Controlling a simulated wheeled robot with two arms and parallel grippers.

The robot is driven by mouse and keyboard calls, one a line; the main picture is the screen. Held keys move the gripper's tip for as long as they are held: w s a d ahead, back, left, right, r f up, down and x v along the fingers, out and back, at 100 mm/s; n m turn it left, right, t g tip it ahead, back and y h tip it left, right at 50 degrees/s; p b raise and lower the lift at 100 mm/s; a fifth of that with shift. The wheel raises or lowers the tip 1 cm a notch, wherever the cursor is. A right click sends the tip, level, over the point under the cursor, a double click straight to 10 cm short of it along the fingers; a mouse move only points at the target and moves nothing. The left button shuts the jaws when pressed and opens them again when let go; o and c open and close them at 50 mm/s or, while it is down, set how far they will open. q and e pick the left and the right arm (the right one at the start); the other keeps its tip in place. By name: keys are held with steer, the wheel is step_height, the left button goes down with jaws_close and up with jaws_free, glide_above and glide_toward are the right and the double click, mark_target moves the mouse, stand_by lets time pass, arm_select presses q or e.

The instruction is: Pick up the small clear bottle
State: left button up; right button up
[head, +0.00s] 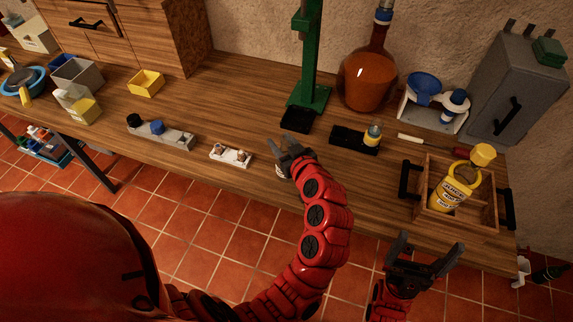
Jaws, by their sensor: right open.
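A small bottle (372,135) with a blue top and a yellow label stands on a black mat (347,139) near the middle of the counter; I cannot tell for sure whether it is clear. My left gripper (288,150) is over the counter's front part, to the left of this bottle and apart from it. A small pale object (281,171) shows partly beneath the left gripper, mostly hidden by it; I cannot tell if the jaws hold it. My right gripper (424,256) is open and empty, in front of the counter's edge, below the wooden crate.
A wooden crate (427,205) with black handles holds a yellow-labelled jar (452,190). Behind stand a green press (308,60), a large amber flask (367,78), a white rack (433,115) and a grey cabinet (515,85). Small holders (231,154) sit left of my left gripper.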

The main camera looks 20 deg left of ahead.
arm_select(q)
jaws_close()
steer(key=shift+f, duration=0.1)
stand_by(0.8)
